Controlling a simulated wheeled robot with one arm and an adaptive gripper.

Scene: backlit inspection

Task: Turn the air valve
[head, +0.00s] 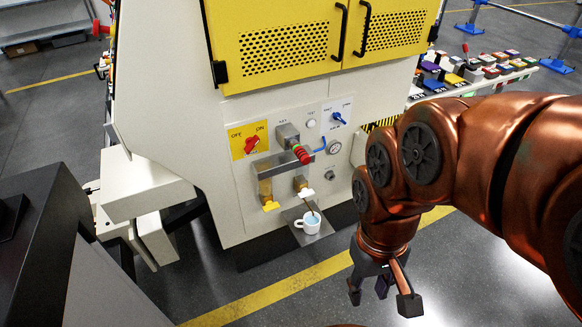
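A small blue handle (339,118) sits on a white plate at the upper right of the machine's control panel, pointing down to the right. I take it as the air valve, but its label is too small to read. A blue hose (320,149) and a round gauge (334,147) are just below it. My gripper (382,292) hangs below and to the right of the panel, pointing down over the floor. Its dark fingers are spread apart with nothing between them.
The panel also has a red knob (252,144) on a yellow OFF/ON plate and a protruding red-green part (301,154). A white cup (308,223) stands on a small ledge under a spout. Yellow vented doors (290,45) are above. Colored boxes (470,70) lie at right.

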